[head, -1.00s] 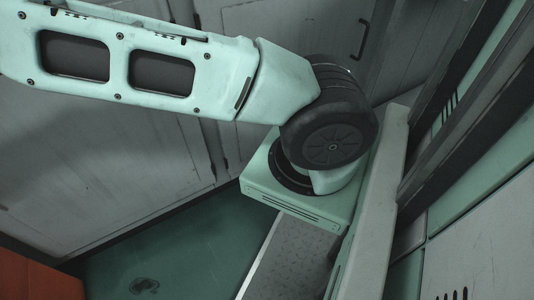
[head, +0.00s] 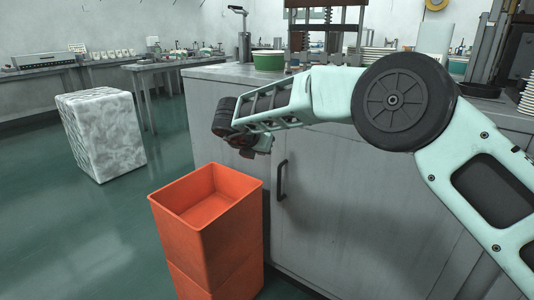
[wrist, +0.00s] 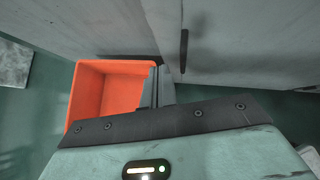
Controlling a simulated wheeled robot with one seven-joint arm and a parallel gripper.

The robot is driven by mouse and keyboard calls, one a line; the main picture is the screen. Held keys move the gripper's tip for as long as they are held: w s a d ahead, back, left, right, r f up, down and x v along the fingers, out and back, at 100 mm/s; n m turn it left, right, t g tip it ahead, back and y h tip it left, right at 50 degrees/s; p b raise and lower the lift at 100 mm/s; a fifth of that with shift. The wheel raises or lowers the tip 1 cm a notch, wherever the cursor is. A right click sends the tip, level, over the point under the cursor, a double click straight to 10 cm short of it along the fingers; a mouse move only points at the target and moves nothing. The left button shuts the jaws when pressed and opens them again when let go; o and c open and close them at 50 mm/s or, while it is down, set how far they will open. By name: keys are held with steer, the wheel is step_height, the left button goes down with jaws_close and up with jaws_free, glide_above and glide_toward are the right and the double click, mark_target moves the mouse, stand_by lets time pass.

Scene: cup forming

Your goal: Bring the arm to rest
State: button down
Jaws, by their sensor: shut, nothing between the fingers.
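My arm is bent in the head view, with its forearm reaching left from the large dark elbow joint. My gripper (head: 254,147) hangs at the forearm's end, in front of the grey cabinet and above the back right of the orange crate. The fingers are small and dark there. In the wrist view my gripper (wrist: 156,88) shows as dark fingers together, with nothing held. They overlap the right side of the orange crate in the picture.
The orange crate (head: 158,204) is open, looks empty and stands on another orange crate. The grey cabinet (head: 335,200) with a dark handle (head: 281,180) is beside it. A wrapped white block (head: 102,140) stands left on open green floor. A green tub (head: 269,60) sits on the counter.

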steer(key=s+a+r+n+t+y, duration=0.2)
steer(key=r+n+y, duration=0.1)
steer(key=r+n, duration=0.2)
steer(key=s+a+r+n+t+y, duration=0.1)
steer(key=s+a+r+n+y, duration=0.15)
steer(key=r+n, duration=0.35)
steer(key=s+a+r+n+g+y, duration=0.1)
steer(key=s+n+g+y, duration=0.3)
steer(key=s+n, duration=1.1)
steer(key=s+d+f+n+g, duration=0.2)
steer(key=s+d+f+n, duration=0.15)
steer(key=s+n, duration=0.3)
steer(key=s+d+f+n+g, duration=0.2)
steer(key=s+d+n+g, duration=0.1)
steer(key=s+d+n, duration=0.3)
steer(key=s+d+f+n+g+h, duration=0.1)
steer(key=s+d+f+n+h, duration=0.15)
steer(key=s+d, duration=0.3)
steer(key=s+d+f+n+g+h+p, duration=0.1)
steer(key=s+d+f+n+h, duration=0.15)
steer(key=s+d, duration=0.3)
steer(key=s+d+f+n+g+h, duration=0.1)
steer(key=s+d+n, duration=0.3)
steer(key=d, duration=0.2)
step_height(320, 180, up, 24)
steer(key=p, duration=2.4)
steer(key=shift+a, duration=0.15)
